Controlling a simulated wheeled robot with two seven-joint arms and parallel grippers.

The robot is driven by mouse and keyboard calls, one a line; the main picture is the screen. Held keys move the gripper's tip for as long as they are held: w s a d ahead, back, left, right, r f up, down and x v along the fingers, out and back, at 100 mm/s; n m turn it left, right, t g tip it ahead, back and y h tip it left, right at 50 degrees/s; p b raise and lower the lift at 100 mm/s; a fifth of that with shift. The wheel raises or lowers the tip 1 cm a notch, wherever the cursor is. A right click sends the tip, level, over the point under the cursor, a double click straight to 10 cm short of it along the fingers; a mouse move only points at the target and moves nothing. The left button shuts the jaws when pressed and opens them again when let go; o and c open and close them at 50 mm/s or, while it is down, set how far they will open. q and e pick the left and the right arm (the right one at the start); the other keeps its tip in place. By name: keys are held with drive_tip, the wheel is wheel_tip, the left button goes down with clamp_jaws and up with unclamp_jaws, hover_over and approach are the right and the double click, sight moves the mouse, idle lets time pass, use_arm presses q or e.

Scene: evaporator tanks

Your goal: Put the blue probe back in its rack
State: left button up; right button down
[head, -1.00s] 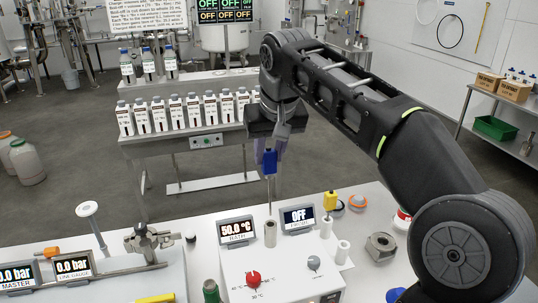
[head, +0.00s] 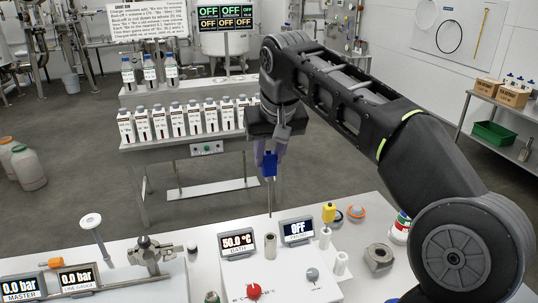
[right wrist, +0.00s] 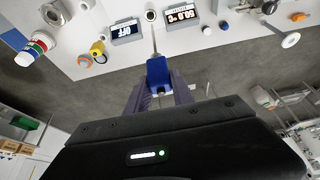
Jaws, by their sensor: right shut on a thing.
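The blue probe (head: 270,163) has a blue block handle and a thin metal stem pointing straight down. My right gripper (head: 270,150) is shut on its handle and holds it in the air over the far edge of the white bench. In the right wrist view the probe (right wrist: 158,72) sits between the fingertips. The stem's lower end shows above a steel tube holder (head: 270,246) between the two displays, apart from it in the picture. I cannot tell which holder is the rack. My left gripper is not in view.
The 50.0 °C display (head: 237,242) and OFF display (head: 297,229) flank the steel holder. A white box with a red knob (head: 253,291) is in front. A clamp fitting (head: 149,252) stands left, and a metal block (head: 379,256) right. Bottles line a back shelf.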

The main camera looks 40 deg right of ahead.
drive_tip(key=shift+r+p, duration=1.45)
drive_tip(key=shift+r, duration=0.3)
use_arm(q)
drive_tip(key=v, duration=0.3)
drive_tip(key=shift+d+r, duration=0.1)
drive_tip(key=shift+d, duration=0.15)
